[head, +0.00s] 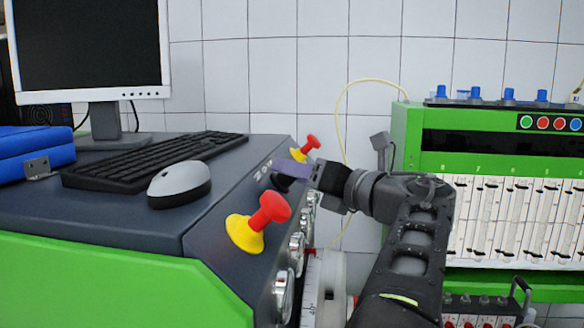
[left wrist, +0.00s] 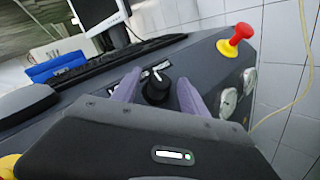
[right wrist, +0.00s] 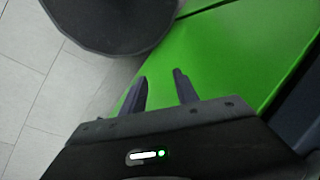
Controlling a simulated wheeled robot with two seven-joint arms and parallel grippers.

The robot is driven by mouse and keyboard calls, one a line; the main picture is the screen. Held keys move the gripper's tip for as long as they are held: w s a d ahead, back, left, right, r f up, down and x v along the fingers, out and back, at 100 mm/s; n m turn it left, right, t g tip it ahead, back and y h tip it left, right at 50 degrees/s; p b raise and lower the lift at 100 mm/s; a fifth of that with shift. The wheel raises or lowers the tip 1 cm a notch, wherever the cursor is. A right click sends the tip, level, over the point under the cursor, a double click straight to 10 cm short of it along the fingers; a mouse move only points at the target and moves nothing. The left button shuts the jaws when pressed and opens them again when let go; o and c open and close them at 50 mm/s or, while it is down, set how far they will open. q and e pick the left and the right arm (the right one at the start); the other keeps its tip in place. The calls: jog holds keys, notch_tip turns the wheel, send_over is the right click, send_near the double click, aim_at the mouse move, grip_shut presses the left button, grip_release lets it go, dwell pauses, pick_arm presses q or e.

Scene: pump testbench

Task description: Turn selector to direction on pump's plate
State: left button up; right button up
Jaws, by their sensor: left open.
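The selector is a black round knob with a white pointer mark (left wrist: 156,88) on the dark sloping panel, in the left wrist view. Small white-marked plates (left wrist: 160,66) sit just behind it; their text is too small to read. My left gripper (left wrist: 160,77) is open, with one purple finger on each side of the knob. I cannot tell whether either finger touches it. In the head view, my left gripper (head: 297,170) is at the panel and mostly hides the knob. My right gripper (right wrist: 160,76) is open and empty near a green side panel, outside the head view.
Two red-and-yellow buttons stand on the panel, one near (head: 260,222) and one far (head: 307,146). Round gauges (head: 284,294) line its front face. A keyboard (head: 150,160) and mouse (head: 180,184) lie on top. A green test unit (head: 408,135) stands right.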

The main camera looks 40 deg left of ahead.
pick_arm(q)
jog(key=shift+w+a, duration=0.1)
jog(key=shift+a, duration=0.55)
grip_shut()
